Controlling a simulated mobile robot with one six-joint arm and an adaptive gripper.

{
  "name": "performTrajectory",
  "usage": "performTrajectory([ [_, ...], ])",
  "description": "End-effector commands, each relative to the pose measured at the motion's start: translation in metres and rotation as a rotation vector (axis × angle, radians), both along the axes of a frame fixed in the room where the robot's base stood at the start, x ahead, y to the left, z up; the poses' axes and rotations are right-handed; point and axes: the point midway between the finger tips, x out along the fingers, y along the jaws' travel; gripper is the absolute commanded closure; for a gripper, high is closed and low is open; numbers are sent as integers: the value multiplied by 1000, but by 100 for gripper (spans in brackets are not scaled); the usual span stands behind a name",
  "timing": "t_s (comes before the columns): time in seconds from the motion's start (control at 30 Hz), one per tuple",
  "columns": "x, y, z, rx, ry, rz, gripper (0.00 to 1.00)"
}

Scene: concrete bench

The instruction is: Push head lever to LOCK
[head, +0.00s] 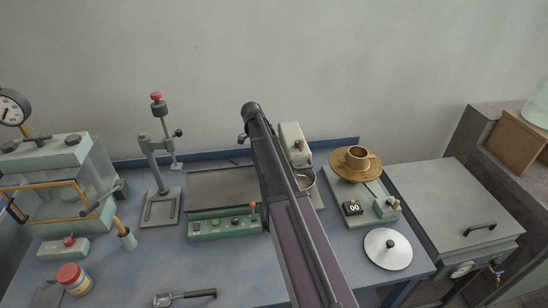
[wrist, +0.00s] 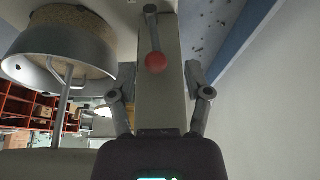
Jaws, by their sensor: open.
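A cream stand mixer (head: 291,134) stands at the back of the bench, partly hidden by my arm. In the wrist view its body (wrist: 160,108) fills the middle, with the head lever (wrist: 153,33), a short grey arm ending in a red ball knob (wrist: 156,62). My gripper (wrist: 160,72) is open, with one finger on each side of the mixer body and the red knob between them in the picture. I cannot tell whether a finger touches. My arm hides the gripper in the head view. No LOCK marking is readable.
The mixer bowl (wrist: 62,45) is close at the left in the wrist view. A green control box (head: 225,224) and press stand (head: 160,165) are left.

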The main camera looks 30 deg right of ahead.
Motion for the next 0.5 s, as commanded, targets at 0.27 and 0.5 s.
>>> performTrajectory([
  [0.27, -2, -7, -19, 0, 0, 0, 36],
  [0.5, -3, -9, -23, 0, 0, 0, 36],
])
